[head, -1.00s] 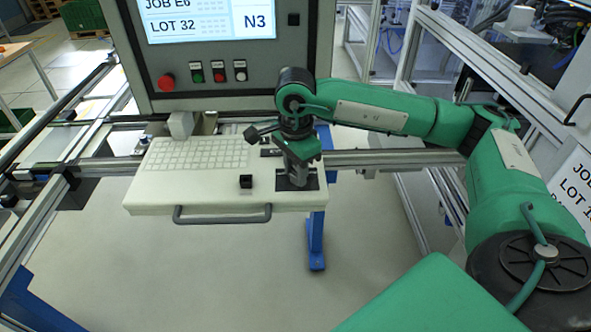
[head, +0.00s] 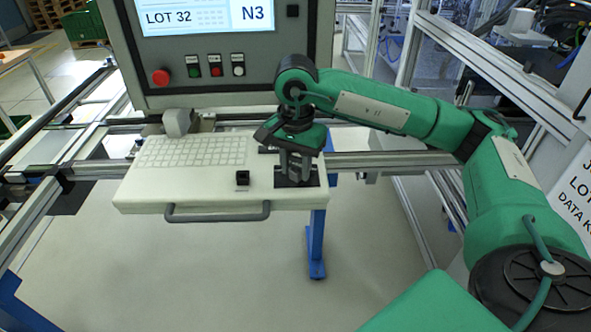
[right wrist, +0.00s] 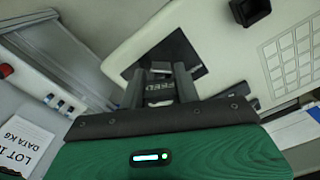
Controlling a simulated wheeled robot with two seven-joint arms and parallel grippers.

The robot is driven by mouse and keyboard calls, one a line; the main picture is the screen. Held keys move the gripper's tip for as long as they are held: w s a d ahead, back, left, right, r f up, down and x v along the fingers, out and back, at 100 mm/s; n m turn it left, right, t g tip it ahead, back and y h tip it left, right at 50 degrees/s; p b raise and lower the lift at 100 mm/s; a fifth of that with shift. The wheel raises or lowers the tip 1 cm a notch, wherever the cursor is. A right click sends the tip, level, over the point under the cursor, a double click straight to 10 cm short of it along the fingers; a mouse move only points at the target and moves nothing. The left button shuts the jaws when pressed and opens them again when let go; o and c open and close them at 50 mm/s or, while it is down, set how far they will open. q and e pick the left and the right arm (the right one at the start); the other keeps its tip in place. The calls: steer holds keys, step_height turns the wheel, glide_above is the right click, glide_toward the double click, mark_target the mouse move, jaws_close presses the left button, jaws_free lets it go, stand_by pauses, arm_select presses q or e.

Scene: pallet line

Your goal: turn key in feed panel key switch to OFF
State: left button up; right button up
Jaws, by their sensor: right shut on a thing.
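The feed panel key switch sits on a dark square plate (head: 314,180) at the right end of the white keyboard shelf (head: 150,193). The plate also shows in the right wrist view (right wrist: 178,45), with the lettering "FEED" partly visible between the fingers. My right gripper (head: 294,179) points down onto the plate, its fingers shut on the key. It also shows in the right wrist view (right wrist: 160,76). The key and the switch position are mostly hidden by the fingers. My left gripper is not in view.
A small black square part (head: 242,178) stands on the shelf left of the gripper. A grey handle (head: 218,217) runs along the shelf front. Behind, the grey cabinet has a red button (head: 160,77), several smaller buttons and a screen (head: 205,15).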

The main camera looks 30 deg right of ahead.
steer(key=shift+f+n+b, duration=0.15)
steer(key=shift+n+b, duration=1.3)
steer(key=shift+n, duration=0.55)
steer(key=shift+n+b, duration=0.6)
steer(key=shift+b, duration=0.2)
steer(key=o, duration=1.5)
steer(key=shift+r, duration=0.25)
